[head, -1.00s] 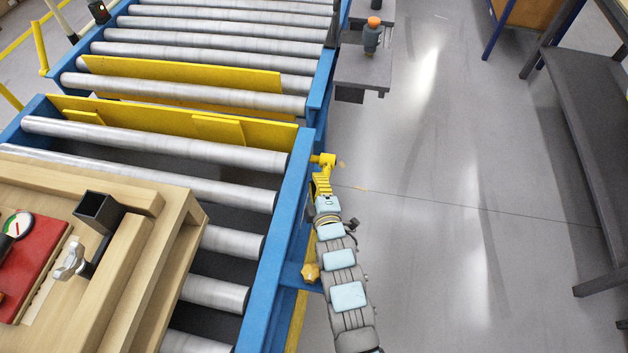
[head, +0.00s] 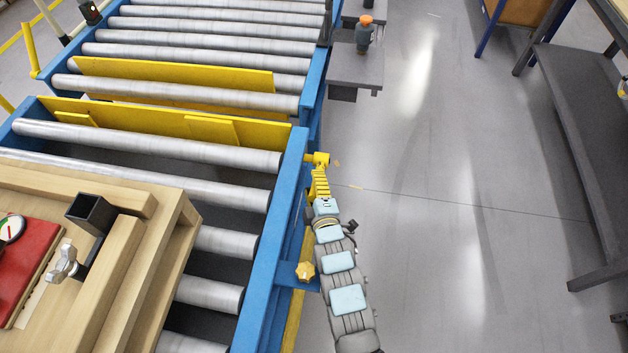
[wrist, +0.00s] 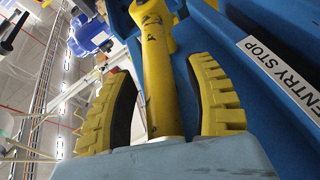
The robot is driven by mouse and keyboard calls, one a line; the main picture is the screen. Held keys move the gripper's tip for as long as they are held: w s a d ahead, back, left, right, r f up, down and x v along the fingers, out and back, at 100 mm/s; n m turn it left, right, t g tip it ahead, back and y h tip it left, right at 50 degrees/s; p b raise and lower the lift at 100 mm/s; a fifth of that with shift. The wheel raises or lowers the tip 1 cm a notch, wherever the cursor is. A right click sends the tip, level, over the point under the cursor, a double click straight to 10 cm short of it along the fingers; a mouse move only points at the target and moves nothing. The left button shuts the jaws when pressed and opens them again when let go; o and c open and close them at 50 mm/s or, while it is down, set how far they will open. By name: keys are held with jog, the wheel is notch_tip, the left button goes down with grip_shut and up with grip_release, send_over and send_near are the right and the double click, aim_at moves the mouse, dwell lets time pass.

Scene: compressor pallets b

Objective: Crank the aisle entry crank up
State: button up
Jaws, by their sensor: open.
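The aisle entry crank (head: 318,159) is yellow and sticks out from the right side of the blue conveyor frame, near its far corner. In the wrist view its yellow bar (wrist: 158,75) runs up between my fingers, with dark scuffs near its top. My gripper (head: 320,180) is at the crank, outside the frame. In the wrist view my gripper (wrist: 163,85) is open, with one ribbed yellow finger on each side of the bar. Gaps show between the bar and both fingers. The bar's lower end is hidden behind the gripper body.
An "ENTRY STOP" label (wrist: 275,68) is on the blue frame, right of my fingers. A yellow knob (head: 305,271) is beside my arm. A wooden pallet (head: 150,255) lies on the rollers. The aisle floor (head: 430,230) is clear up to a dark bench (head: 590,150).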

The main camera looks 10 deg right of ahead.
jog(key=s+r, duration=0.1)
jog(key=s, duration=1)
jog(key=shift+d+r, duration=0.35)
jog(key=shift+d, duration=0.1)
